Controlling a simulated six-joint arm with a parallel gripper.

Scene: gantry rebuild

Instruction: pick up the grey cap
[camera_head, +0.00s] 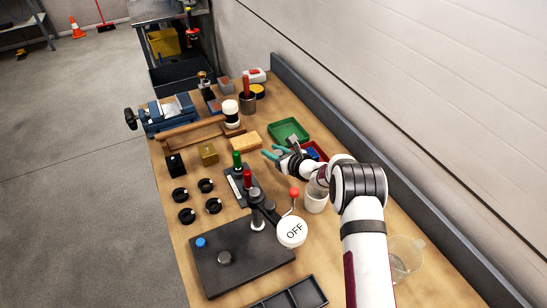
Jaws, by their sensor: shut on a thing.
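My gripper (272,153), with teal fingers, is beyond the plate, over the table near the green tray. It is well apart from the grey piece on the plate. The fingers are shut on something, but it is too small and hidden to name.
A white cup (315,200) is under my arm. A green tray (288,131), a wooden block (249,141) and a blue vise (168,116) lie farther back.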

